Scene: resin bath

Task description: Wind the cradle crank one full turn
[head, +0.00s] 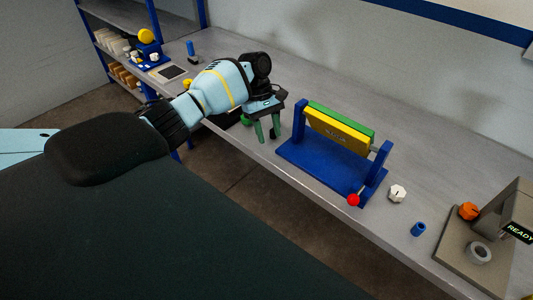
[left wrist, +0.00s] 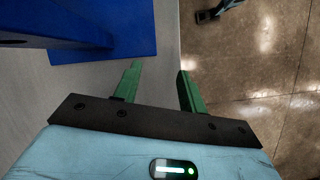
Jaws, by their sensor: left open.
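The cradle (head: 290,152) has a blue base and two blue uprights, and stands on the grey bench. A yellow and green block (head: 338,131) hangs between the uprights. The crank's red knob (head: 353,200) is at the cradle's near right end, low by the front edge. My left gripper (head: 267,137) is open and empty, with green fingers, left of the cradle and apart from the knob. In the left wrist view its fingers (left wrist: 158,85) are apart, over the bench edge, with the blue base (left wrist: 125,25) beyond. My right gripper is not in view.
A blue device (head: 149,48) and a dark tablet (head: 171,73) lie at the far left.

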